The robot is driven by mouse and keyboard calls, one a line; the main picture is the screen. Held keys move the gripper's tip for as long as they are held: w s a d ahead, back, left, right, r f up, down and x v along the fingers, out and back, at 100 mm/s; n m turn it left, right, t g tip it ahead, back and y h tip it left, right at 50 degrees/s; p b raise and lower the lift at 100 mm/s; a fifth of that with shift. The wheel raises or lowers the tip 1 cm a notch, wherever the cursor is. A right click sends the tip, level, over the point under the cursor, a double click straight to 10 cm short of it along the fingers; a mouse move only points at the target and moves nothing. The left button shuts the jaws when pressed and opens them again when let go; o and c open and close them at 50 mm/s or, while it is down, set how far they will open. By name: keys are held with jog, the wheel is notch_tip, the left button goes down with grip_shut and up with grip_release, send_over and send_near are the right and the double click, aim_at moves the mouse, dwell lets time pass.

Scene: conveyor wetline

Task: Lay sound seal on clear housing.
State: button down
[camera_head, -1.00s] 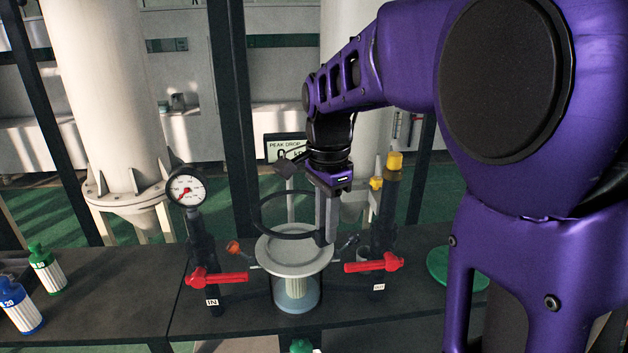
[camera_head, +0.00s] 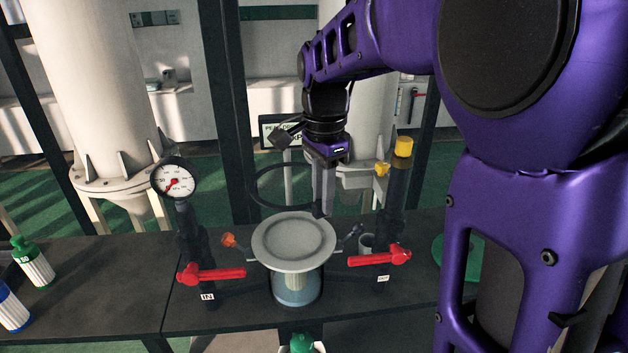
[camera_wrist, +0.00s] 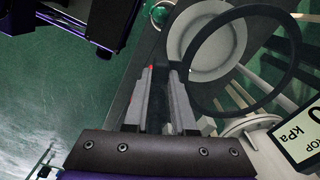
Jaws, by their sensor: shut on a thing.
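The seal is a black ring (camera_head: 256,186), seen whole in outline and also in the wrist view (camera_wrist: 262,102). My gripper (camera_head: 321,206) is shut on the ring's right side in the head view; its fingers show in the wrist view (camera_wrist: 165,72). The clear housing (camera_head: 296,290) stands upright on the bench with a wide pale round rim (camera_head: 294,242) on top. The ring appears held above and behind that rim, apart from it and off-centre. In the wrist view the rim (camera_wrist: 208,42) lies partly inside the ring's outline. I cannot judge the seal's soundness.
Red-handled valves flank the housing, left (camera_head: 212,274) and right (camera_head: 380,259). A pressure gauge (camera_head: 175,178) and a yellow-capped pipe (camera_head: 398,190) rise beside it. A display (camera_head: 282,130) is behind. Bottles (camera_head: 34,264) stand at left; bare bench (camera_head: 110,285) lies between.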

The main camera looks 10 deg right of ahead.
notch_tip(320, 180, down, 14)
jog(key=b, duration=0.8)
jog(key=shift+f, duration=0.1)
jog(key=shift+f+b, duration=0.3)
jog(key=shift+f, duration=0.35)
dwell(1.0)
jog(key=c, duration=0.7)
grip_release()
jog(key=shift+o, duration=0.2)
jog(key=shift+r, duration=0.1)
notch_tip(320, 180, up, 17)
jog(key=p, duration=0.3)
jog(key=shift+r+p, duration=0.2)
jog(key=shift+p, duration=0.15)
